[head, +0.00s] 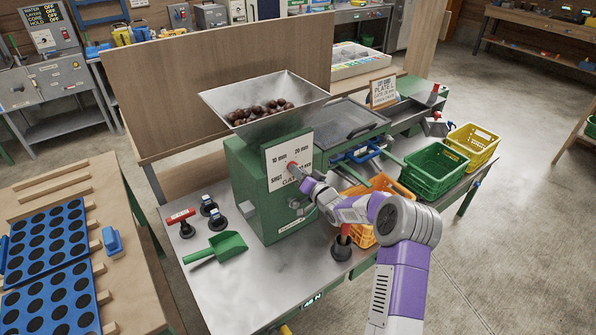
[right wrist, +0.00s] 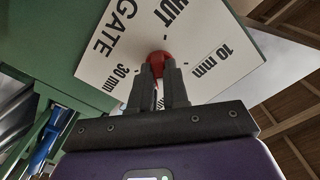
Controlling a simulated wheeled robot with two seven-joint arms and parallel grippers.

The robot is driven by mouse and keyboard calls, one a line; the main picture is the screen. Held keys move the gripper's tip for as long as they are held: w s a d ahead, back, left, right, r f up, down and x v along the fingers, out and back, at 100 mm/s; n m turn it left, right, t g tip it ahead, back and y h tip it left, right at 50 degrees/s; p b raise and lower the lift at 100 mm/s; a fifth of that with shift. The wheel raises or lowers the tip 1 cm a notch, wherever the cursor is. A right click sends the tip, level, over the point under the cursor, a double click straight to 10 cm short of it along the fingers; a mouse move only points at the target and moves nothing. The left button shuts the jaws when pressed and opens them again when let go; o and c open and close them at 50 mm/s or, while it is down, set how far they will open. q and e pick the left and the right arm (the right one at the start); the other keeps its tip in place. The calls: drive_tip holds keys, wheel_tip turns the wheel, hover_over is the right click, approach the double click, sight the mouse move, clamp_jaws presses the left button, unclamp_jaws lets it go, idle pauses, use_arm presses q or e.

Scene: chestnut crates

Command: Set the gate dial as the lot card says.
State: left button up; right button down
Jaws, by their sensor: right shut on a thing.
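The gate dial's white plate (head: 276,172) is on the front of the green machine. It is marked 10 mm, 20 mm, SHUT and 30 mm, with GATE below. Its red knob (right wrist: 158,57) shows between my right gripper's fingertips. My right gripper (head: 297,170) is shut on this knob; it also shows in the right wrist view (right wrist: 161,72). The fingers hide most of the knob, and I cannot tell which mark it points to. The lot card (head: 383,92) stands behind on the machine's right side; its small print is hard to read. My left gripper is not in view.
A hopper (head: 225,103) of chestnuts tops the machine. A green scoop (head: 222,246), a red-handled tool (head: 181,216) and dark knobs lie left of it. Orange (head: 360,235), green (head: 433,172) and yellow (head: 474,145) crates stand on the right.

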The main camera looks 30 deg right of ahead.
idle(0.4)
drive_tip(key=c, duration=1.1)
unclamp_jaws()
drive_tip(key=s, duration=0.5)
drive_tip(key=s+p, duration=0.1)
drive_tip(key=s, duration=0.1)
drive_tip(key=shift+s+d, duration=0.3)
drive_tip(key=shift+f, duration=0.1)
